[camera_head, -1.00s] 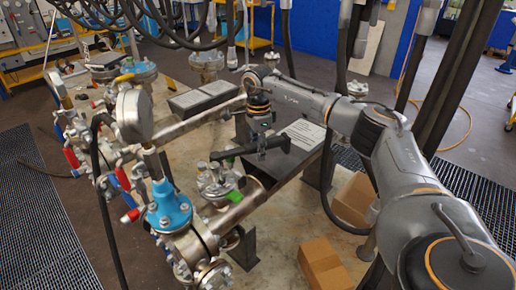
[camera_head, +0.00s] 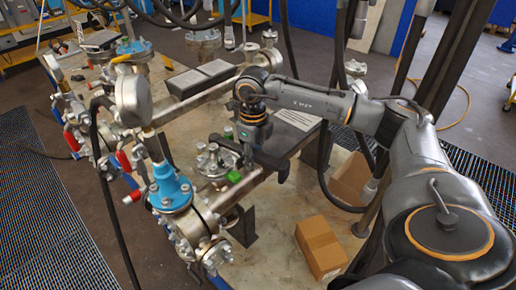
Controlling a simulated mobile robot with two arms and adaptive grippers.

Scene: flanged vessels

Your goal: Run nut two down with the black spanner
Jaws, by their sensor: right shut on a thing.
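My right gripper (camera_head: 249,155) points down in the middle of the view, shut on the black spanner (camera_head: 274,165). The spanner is a dark bar that runs from upper left to lower right through the jaws. Its left end is over or beside the small flanged vessel top (camera_head: 213,160), a metal flange with several bolts and nuts. I cannot tell whether the spanner touches a nut, nor which nut is number two. My left gripper is not in view.
A blue-topped valve (camera_head: 171,188) and a round gauge (camera_head: 131,101) stand close on the left. A metal pipe (camera_head: 205,92) runs behind. Cardboard boxes (camera_head: 320,247) lie at the lower right. A black hose (camera_head: 103,190) hangs at the left.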

